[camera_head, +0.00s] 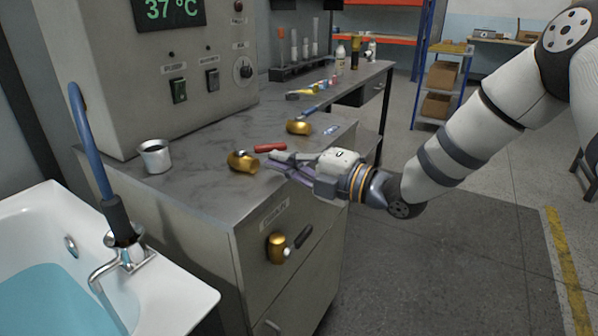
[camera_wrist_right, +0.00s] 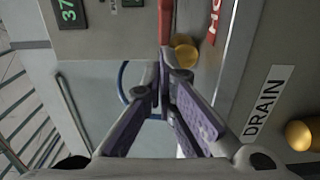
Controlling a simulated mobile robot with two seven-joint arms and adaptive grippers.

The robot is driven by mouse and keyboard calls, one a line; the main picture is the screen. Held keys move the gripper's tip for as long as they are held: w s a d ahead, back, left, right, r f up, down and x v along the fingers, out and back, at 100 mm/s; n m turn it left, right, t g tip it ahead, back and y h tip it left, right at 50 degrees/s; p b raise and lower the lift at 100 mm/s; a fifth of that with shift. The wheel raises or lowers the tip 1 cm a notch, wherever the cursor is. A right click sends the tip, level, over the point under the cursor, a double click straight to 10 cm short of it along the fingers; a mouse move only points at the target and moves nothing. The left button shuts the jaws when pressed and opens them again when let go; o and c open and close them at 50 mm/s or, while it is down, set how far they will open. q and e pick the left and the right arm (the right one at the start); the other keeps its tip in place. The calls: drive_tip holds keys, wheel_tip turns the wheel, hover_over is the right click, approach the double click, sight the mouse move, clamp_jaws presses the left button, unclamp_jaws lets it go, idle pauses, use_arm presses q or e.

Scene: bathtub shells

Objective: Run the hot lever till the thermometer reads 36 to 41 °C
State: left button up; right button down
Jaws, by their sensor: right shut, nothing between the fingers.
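The thermometer display (camera_head: 170,10) on the grey cabinet reads 37 °C in green digits; part of it shows in the wrist view (camera_wrist_right: 68,12). The hot lever has a red handle (camera_head: 270,148) on a brass body (camera_head: 243,161) on the counter top. In the wrist view the red handle (camera_wrist_right: 165,22) points up beside the brass body (camera_wrist_right: 183,52) and a red label (camera_wrist_right: 218,18). My right gripper (camera_head: 272,161) is shut and empty, close beside the hot lever; I cannot tell if it touches. My left gripper is not in view.
A blue-handled brass lever (camera_head: 298,127) stands farther back. The drain lever (camera_head: 277,248) sits on the counter front, below my gripper. The white bathtub (camera_head: 190,295) holds blue water (camera_head: 50,305) under a tap (camera_head: 125,255). A metal cup (camera_head: 155,158) stands on the counter.

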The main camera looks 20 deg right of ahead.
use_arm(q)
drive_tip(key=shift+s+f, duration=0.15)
use_arm(e)
drive_tip(key=shift+w+d, duration=0.1)
drive_tip(key=shift+w, duration=0.75)
drive_tip(key=shift+w+d+y, duration=0.1)
drive_tip(key=shift+w+y, duration=0.05)
drive_tip(key=shift+y, duration=0.15)
drive_tip(key=shift+w+d+n+g, duration=0.1)
drive_tip(key=shift+d+n+g, duration=0.1)
drive_tip(key=shift+n+g, duration=0.1)
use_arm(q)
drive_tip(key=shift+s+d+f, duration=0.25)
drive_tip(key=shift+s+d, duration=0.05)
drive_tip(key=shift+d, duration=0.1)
